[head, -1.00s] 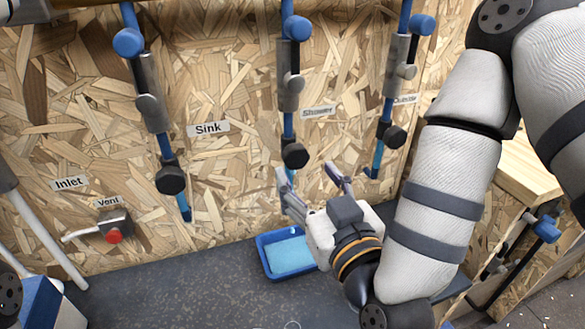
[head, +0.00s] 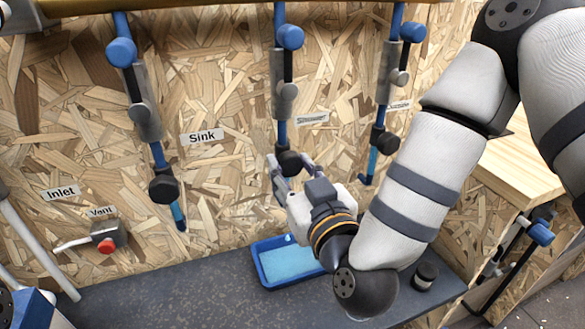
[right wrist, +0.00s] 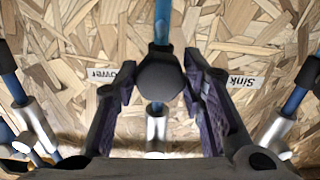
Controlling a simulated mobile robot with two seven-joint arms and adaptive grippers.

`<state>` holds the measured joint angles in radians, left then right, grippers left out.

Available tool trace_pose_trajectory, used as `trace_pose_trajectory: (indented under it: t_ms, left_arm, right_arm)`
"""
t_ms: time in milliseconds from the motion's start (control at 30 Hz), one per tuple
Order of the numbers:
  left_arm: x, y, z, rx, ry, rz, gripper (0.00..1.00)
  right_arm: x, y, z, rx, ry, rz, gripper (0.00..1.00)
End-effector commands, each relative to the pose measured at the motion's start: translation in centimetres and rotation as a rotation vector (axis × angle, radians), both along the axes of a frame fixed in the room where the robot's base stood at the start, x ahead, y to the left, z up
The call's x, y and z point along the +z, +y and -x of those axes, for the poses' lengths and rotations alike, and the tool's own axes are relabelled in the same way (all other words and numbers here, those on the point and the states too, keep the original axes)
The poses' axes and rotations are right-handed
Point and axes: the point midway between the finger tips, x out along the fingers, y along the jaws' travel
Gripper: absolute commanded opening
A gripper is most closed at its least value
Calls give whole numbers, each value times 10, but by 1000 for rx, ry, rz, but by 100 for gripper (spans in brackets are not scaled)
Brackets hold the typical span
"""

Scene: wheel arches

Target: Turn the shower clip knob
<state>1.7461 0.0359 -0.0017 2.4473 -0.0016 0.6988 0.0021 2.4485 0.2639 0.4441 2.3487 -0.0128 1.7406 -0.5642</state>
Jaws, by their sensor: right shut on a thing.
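The fingers partly cover the knob's lower side in the head view. My left gripper is not in view.
Similar knobs sit on the Sink pipe (head: 163,188) and the right-hand pipe (head: 386,141). A blue tray (head: 286,261) stands on the dark counter (head: 185,293) below. A small black round part (head: 425,276) lies at right. A valve with a red button (head: 106,245) is at left.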

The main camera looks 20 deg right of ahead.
Motion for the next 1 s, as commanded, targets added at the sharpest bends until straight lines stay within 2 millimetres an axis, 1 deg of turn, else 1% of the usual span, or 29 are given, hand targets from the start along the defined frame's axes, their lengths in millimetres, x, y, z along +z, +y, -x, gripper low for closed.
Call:
trace_pose_trajectory:
  t_ms: [167,367,1000]
  left_arm:
    - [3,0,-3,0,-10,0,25]
    - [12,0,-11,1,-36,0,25]
    - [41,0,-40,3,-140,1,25]
  right_arm:
    - [1,0,0,-2,0,-45,9]
    - [3,0,1,-1,4,-174,9]
    - [4,2,1,1,23,-777,9]
